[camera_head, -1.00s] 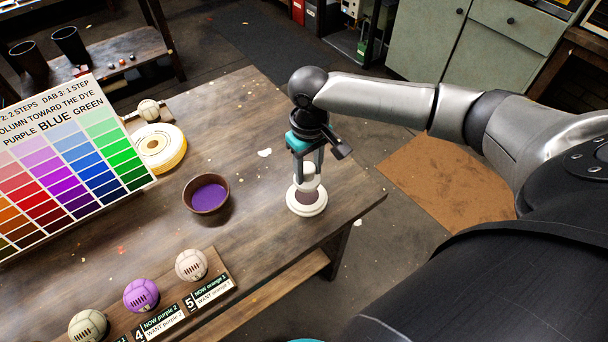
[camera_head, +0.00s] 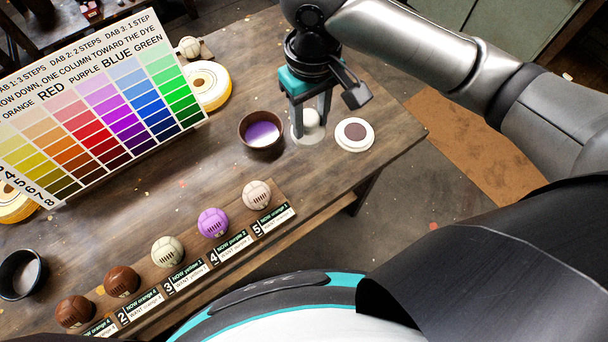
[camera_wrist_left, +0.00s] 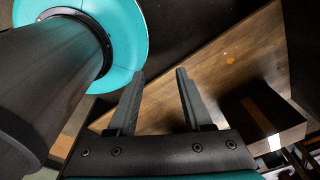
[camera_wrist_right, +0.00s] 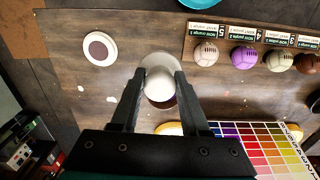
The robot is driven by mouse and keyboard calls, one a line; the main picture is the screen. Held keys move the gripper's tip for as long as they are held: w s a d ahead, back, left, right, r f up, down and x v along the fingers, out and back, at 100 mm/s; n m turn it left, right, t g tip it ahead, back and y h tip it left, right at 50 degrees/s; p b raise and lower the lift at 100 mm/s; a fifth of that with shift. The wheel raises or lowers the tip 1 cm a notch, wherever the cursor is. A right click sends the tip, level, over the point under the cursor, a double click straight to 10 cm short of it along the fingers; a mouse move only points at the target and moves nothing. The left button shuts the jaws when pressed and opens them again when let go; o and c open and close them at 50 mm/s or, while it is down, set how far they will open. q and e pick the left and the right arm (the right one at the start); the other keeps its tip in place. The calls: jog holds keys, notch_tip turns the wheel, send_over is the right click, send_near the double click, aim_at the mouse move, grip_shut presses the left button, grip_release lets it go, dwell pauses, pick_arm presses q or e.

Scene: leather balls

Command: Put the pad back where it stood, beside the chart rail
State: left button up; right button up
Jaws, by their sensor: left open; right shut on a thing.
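My right gripper (camera_head: 309,122) is shut on the pad's white knob (camera_head: 311,117), fingers pointing down. A pale round base (camera_head: 301,139) shows below the knob; I cannot tell whether it touches the table. The knob also shows between the fingers in the right wrist view (camera_wrist_right: 158,84). The colour chart (camera_head: 98,100) stands tilted at the left, well apart from the pad; its rail is not clearly visible. A white dish with a dark brown centre (camera_head: 355,134) lies just right of the pad. My left gripper (camera_wrist_left: 160,75) is open and empty in the left wrist view.
A dark bowl with purple dye (camera_head: 261,131) stands close left of the pad. A yellow-sided white roll (camera_head: 208,86) is beside the chart. Several balls stand along a labelled board (camera_head: 190,268) in front. Bare table lies between chart and board.

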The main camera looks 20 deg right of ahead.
jog(key=shift+d+f+b, duration=0.1)
jog(key=shift+f+b, duration=2.35)
jog(key=shift+f, duration=7.45)
pick_arm(q)
jog(key=f, duration=0.1)
jog(key=d+f, duration=0.1)
jog(key=f, duration=0.3)
jog(key=shift+s+d, duration=0.25)
jog(key=shift+d, duration=0.1)
pick_arm(e)
jog(key=shift+r, duration=0.1)
jog(key=o, duration=1.2)
pick_arm(q)
notch_tip(320, 180, up, 3)
jog(key=p, duration=0.3)
jog(key=shift+r, duration=0.15)
pick_arm(e)
notch_tip(320, 180, up, 12)
